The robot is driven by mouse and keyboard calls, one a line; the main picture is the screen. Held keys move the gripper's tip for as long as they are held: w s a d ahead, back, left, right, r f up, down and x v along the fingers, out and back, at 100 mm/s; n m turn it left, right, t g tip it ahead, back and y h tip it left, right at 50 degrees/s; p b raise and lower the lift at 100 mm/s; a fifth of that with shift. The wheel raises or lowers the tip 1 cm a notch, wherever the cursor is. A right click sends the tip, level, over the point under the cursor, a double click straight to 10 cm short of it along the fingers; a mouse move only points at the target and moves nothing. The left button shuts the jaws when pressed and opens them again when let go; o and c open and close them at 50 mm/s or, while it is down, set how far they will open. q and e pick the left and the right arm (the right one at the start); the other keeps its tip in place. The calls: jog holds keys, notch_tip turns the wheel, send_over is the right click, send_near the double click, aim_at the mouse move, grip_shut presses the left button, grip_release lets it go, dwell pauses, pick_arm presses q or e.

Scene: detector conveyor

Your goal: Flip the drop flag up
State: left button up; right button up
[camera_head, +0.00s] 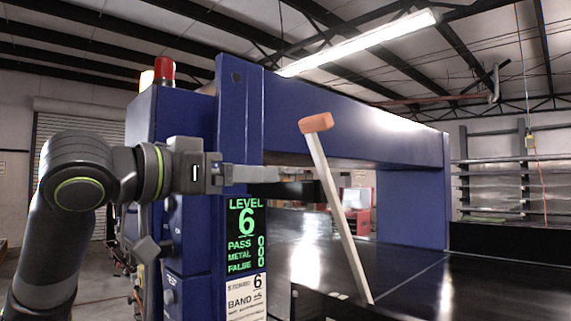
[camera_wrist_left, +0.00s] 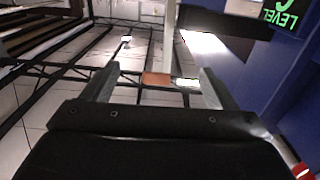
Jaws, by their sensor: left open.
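The drop flag is a pale bar (camera_head: 338,215) with an orange tip (camera_head: 316,123). It stands steeply, leaning left, with its foot at the near edge of the dark conveyor bed (camera_head: 410,285). My left gripper (camera_head: 277,174) is left of the bar in the head view, apart from it in the picture, with its fingers pointing right. In the left wrist view the gripper (camera_wrist_left: 160,70) is open and empty. The orange tip (camera_wrist_left: 157,79) and the bar (camera_wrist_left: 169,40) appear between the fingers there; the depth gap is unclear. My right gripper is not in view.
The blue detector arch (camera_head: 350,120) spans the conveyor behind the flag. Its left post carries a green display (camera_head: 246,235) reading LEVEL 6, with a label below. A red lamp (camera_head: 165,69) tops the left cabinet. Space right of the bar over the near bed looks clear.

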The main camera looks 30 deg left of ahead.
pick_arm(q)
jog(key=p+x, duration=0.4)
jog(key=x, duration=0.5)
grip_shut()
dwell(0.6)
dwell(0.8)
grip_release()
dwell(0.4)
